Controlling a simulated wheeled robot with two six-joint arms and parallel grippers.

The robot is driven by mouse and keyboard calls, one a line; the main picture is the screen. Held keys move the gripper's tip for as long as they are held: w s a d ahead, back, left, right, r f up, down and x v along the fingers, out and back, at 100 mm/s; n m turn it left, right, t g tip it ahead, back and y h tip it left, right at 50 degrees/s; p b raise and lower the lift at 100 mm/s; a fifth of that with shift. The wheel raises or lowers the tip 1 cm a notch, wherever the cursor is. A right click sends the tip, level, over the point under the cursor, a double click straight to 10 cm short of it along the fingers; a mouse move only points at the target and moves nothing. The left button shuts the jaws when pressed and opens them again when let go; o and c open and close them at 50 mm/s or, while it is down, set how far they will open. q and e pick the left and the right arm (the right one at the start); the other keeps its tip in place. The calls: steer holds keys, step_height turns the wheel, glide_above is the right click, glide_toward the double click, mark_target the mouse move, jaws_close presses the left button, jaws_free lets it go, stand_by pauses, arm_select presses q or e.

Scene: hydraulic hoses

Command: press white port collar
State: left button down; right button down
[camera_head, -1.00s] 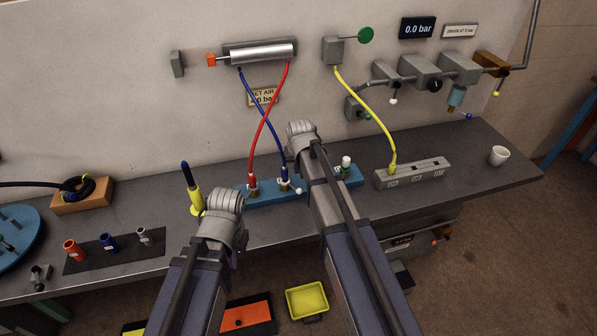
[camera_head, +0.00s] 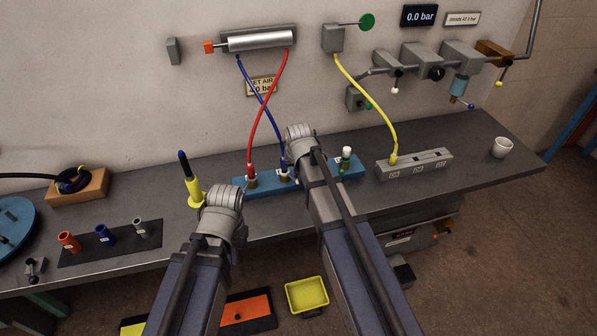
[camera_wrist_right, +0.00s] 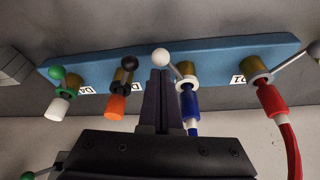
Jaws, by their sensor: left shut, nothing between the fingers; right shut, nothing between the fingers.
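The blue port block (camera_head: 262,187) lies on the bench; it also shows in the right wrist view (camera_wrist_right: 217,60). There, a white collar (camera_wrist_right: 188,83) rings the brass port with the blue hose plug (camera_wrist_right: 190,104). A lever with a white ball (camera_wrist_right: 161,57) stands beside it. My right gripper (camera_wrist_right: 160,75) is shut and empty, its tips close to the white ball and left of the white collar; I cannot tell if they touch. In the head view the right arm hides part of the block. My left gripper (camera_head: 225,198) is shut and empty, in front of the block; its fingertips are hardly visible.
A red hose plug (camera_wrist_right: 270,97) is right of the blue one; an orange plug (camera_wrist_right: 116,106) and a white plug (camera_wrist_right: 59,109) are left. A yellow-and-blue tool (camera_head: 190,182) stands left of the block. A grey socket strip (camera_head: 414,164) lies to its right.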

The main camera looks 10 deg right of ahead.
steer(key=shift+s+a+m+h, duration=0.3)
steer(key=shift+a+m, duration=0.15)
steer(key=shift+m, duration=0.45)
steer(key=a+m, duration=0.1)
steer(key=m, duration=0.1)
steer(key=a+m+g+h, duration=0.1)
steer(key=a+m, duration=0.1)
steer(key=a+m+h, duration=0.1)
steer(key=m, duration=0.2)
steer(key=shift+s+a+g, duration=0.2)
steer(key=shift+g, duration=0.2)
steer(key=shift+a, duration=0.2)
steer(key=shift+w+d, duration=0.1)
steer(key=shift+w, duration=0.05)
steer(key=shift+w+d, duration=0.45)
steer(key=shift+d, duration=0.1)
steer(key=shift+d, duration=0.1)
